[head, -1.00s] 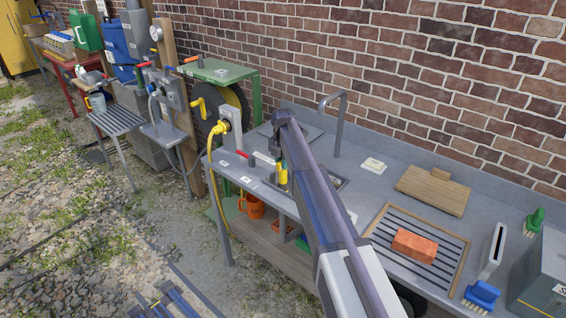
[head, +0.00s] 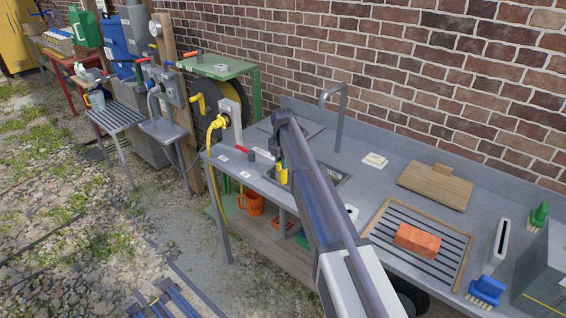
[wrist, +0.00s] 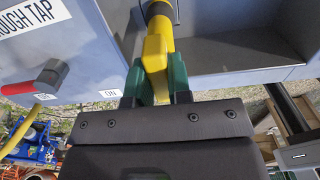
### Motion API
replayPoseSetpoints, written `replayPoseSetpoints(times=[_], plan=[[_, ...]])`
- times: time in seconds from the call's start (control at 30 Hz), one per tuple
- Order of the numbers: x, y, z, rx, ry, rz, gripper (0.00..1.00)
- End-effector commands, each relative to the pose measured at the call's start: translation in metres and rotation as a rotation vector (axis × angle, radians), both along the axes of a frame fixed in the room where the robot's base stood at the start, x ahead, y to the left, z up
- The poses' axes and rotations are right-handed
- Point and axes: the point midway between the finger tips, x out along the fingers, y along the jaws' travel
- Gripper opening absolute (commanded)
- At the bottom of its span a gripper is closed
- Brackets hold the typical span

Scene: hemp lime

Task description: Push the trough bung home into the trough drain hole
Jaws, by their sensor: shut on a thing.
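My gripper (wrist: 156,76) has green finger pads shut on the yellow handle of what looks to be the trough bung (wrist: 157,47). The bung has a darker part at the top of the wrist view. It is over the trough (wrist: 245,42), close to the trough's left wall in that view. In the head view the yellow bung (head: 284,175) shows beside my arm, at the left part of the sunken trough (head: 343,184). I cannot see the drain hole, nor tell whether the bung's lower end touches it.
A red-handled trough tap (wrist: 50,78) is beside the trough. A yellow hose (head: 212,150) hangs at the bench's left end. A grey spout (head: 341,120) rises behind the trough. A red brick (head: 417,240) lies on a slatted rack, right of my arm.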

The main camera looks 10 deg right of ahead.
Motion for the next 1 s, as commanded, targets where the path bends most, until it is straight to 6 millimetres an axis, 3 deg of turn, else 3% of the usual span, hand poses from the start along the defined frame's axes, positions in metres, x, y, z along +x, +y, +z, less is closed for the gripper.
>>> replayPoseSetpoints(times=[0.23,0.27,0.57,0.83,1.0], plan=[[0.0,0.0,-0.008,0.0,0.0,0.0,0.0],[0.0,0.0,-0.006,0.0,0.0,0.0,0.2],[0.0,0.0,-0.006,0.0,0.0,0.0,0.48],[0.0,0.0,-0.002,0.0,0.0,0.0,0.48],[0.0,0.0,0.024,0.0,0.0,0.0,0.48]])
